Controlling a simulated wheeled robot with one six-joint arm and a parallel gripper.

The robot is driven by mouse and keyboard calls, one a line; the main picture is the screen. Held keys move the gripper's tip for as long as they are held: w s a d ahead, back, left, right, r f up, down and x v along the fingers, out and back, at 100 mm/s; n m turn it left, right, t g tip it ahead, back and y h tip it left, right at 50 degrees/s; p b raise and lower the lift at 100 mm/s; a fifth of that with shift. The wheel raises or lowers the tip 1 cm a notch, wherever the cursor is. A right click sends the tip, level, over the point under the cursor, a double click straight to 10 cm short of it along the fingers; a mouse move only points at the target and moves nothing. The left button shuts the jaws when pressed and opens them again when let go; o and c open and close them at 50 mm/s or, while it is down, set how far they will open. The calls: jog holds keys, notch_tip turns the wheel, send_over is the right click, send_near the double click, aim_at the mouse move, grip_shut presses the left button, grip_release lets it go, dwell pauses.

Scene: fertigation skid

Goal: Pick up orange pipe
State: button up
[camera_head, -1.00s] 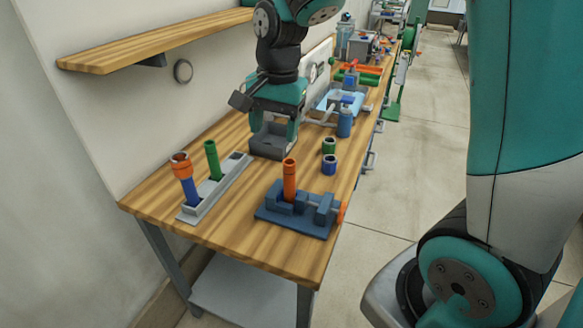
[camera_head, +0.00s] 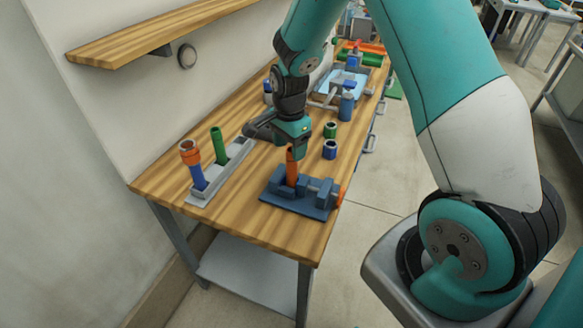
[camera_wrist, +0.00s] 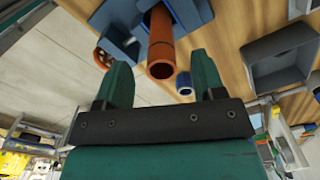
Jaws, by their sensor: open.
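The orange pipe (camera_head: 291,170) stands upright in the blue vise (camera_head: 300,198) on the wooden bench. Its top is partly hidden by my gripper (camera_head: 293,152), which hangs just above and behind it. In the wrist view, the orange pipe (camera_wrist: 161,38) shows its open end toward me, in the gap between the two green fingers of my gripper (camera_wrist: 162,62). The fingers are apart, and neither visibly touches the pipe. I cannot tell how far the tips reach past the pipe's end.
A grey rack (camera_head: 225,172) to the left holds a green pipe (camera_head: 218,145) and a blue pipe with an orange top (camera_head: 190,160). Green and blue rings (camera_head: 330,149) stand to the right. A grey bin (camera_wrist: 283,57) lies right in the wrist view.

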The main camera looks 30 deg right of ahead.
aim_at(292, 170)
jog(key=shift+d+f+p, duration=0.15)
jog(key=shift+f+p, duration=0.45)
jog(key=shift+f, duration=0.7)
jog(key=shift+d+f+p, duration=0.1)
jog(key=shift+f+p, duration=0.5)
jog(key=shift+f, duration=0.65)
jog(key=c, duration=1)
jog(key=shift+r, duration=0.1)
